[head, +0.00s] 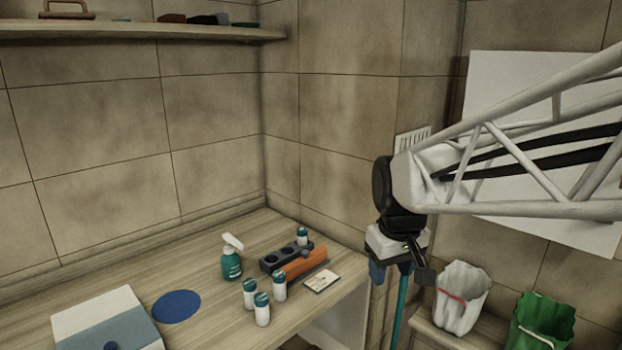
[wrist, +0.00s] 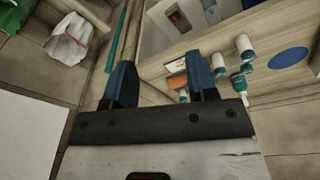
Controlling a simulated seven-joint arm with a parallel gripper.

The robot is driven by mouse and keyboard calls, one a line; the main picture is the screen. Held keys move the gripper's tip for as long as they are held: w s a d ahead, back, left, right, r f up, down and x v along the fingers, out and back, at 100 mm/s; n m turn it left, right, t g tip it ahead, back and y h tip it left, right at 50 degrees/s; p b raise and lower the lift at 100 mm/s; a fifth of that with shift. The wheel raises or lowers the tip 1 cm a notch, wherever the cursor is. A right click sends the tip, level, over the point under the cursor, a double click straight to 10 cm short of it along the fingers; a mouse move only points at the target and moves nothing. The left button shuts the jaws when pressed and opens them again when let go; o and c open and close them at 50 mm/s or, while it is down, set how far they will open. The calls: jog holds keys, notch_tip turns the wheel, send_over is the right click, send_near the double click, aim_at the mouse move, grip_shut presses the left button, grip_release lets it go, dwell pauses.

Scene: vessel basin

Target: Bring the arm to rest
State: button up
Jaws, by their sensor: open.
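My gripper (head: 391,271) hangs at the end of my arm, pointing down, to the right of the wooden counter (head: 215,262) in the head view. In the wrist view my gripper (wrist: 163,78) has its two blue fingers spread apart with nothing between them. It is apart from the things on the counter. A teal pole (head: 402,305) shows just below and behind it, and also beside the left finger in the wrist view (wrist: 117,40); I cannot tell how close it is.
The counter holds several teal-capped bottles (head: 262,310), a spray bottle (head: 231,263), a dark rack (head: 283,258), an orange piece (head: 304,262), a card (head: 321,281), a blue disc (head: 177,306) and a box (head: 108,322). White (head: 461,296) and green (head: 541,325) bins stand at right.

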jog(key=s+d+f+m, duration=0.2)
jog(key=s, duration=0.6)
jog(key=s+d+f+m, duration=0.2)
jog(key=s, duration=0.7)
jog(key=shift+s+f+t, duration=0.2)
jog(key=shift+t, duration=0.2)
